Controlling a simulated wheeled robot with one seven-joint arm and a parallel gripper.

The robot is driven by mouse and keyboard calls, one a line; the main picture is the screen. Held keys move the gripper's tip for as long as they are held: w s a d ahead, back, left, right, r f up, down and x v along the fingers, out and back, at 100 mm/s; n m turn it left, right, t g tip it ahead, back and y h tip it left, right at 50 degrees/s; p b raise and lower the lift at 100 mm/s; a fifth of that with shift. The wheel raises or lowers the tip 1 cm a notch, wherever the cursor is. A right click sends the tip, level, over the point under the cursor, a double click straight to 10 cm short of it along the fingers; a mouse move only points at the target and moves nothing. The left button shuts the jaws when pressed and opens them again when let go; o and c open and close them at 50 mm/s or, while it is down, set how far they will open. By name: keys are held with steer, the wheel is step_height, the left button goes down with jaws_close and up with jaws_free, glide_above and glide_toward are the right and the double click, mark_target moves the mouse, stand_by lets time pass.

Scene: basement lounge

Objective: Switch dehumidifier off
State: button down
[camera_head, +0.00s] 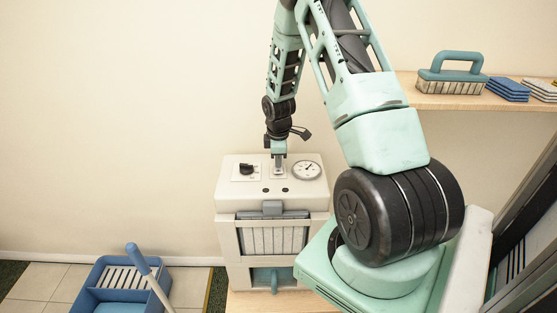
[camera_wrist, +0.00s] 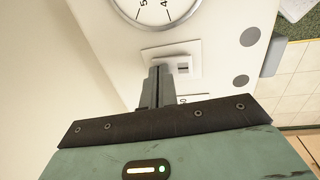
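The dehumidifier (camera_head: 228,200) is a cream box with a grey-slatted front, standing below my arm in the head view. Its top panel bears a black knob (camera_head: 246,169) at left, a small switch plate in the middle and a round gauge (camera_head: 307,170) at right. My gripper (camera_head: 278,167) points down at the switch plate. In the wrist view its two fingers (camera_wrist: 158,80) are together, with only a thin line between them. Their tips are over the white switch plate (camera_wrist: 182,53), beside a small dark switch (camera_wrist: 183,69). I cannot tell whether they touch it.
A blue tray (camera_head: 90,287) with a long-handled tool (camera_head: 145,266) lies on the floor at left. At right a wooden shelf (camera_head: 430,101) holds a brush (camera_head: 452,75) and blue pads (camera_head: 508,90). The wall is close behind the dehumidifier.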

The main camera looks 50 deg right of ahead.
steer(key=shift+s+a+f, duration=0.1)
steer(key=shift+s+a, duration=0.1)
steer(key=shift+s+a, duration=0.4)
steer(key=shift+a, duration=0.05)
steer(key=shift+r, duration=0.25)
